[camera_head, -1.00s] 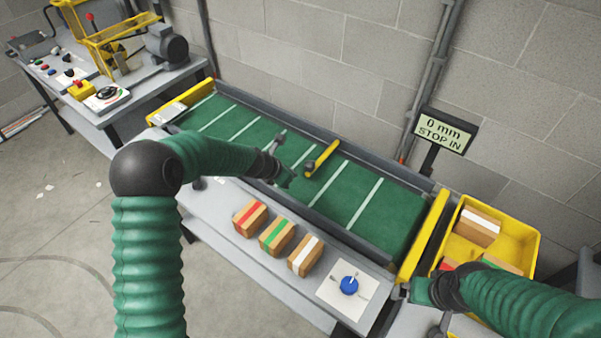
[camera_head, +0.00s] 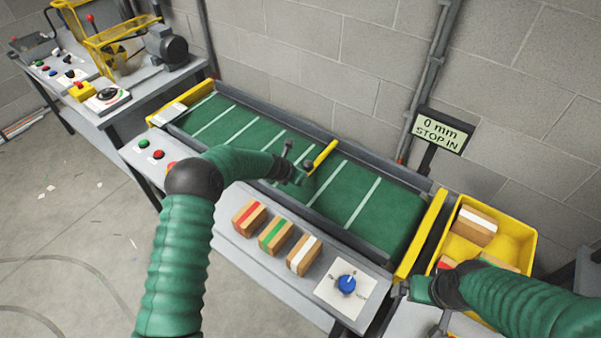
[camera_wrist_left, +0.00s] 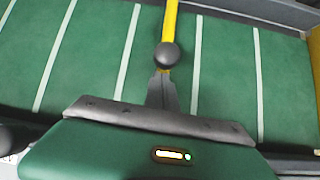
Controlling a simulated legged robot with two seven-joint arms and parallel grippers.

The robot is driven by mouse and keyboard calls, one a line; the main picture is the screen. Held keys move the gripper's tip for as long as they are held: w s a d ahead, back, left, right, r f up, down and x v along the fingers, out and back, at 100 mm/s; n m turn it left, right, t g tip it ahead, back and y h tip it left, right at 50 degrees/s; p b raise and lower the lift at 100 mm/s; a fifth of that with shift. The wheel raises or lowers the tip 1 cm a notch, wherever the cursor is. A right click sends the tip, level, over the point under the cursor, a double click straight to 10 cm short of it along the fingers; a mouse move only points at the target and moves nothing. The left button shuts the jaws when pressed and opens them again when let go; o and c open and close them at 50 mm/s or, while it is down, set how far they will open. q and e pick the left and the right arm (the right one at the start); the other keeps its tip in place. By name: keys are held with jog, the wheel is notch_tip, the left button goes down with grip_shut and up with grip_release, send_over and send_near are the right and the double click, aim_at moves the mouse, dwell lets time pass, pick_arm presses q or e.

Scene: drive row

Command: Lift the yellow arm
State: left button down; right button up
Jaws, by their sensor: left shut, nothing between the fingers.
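The yellow arm (camera_head: 324,155) lies across the green belt (camera_head: 365,200) and ends in a dark round knob (camera_head: 308,165) on the near side. In the left wrist view the yellow arm (camera_wrist_left: 171,20) runs from the top edge down to its knob (camera_wrist_left: 167,54). My left gripper (camera_head: 304,176) is beside the knob. In the wrist view its shut fingers (camera_wrist_left: 162,82) lie just below the knob; I cannot tell whether they touch it. My right gripper (camera_head: 408,289) is at the lower right by the yellow end plate, and its fingers are too small to read.
Several cartons with coloured stripes (camera_head: 275,235) and a blue dial (camera_head: 347,284) are on the near ledge. Push buttons (camera_head: 150,150) are at its left. A sign (camera_head: 443,133) reads "0 mm STOP IN". A yellow bin (camera_head: 515,240) with cartons is at the right.

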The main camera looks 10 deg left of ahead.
pick_arm(q)
jog(key=shift+w+d+f, duration=0.2)
jog(key=shift+w+f, duration=0.1)
jog(key=shift+f, duration=0.05)
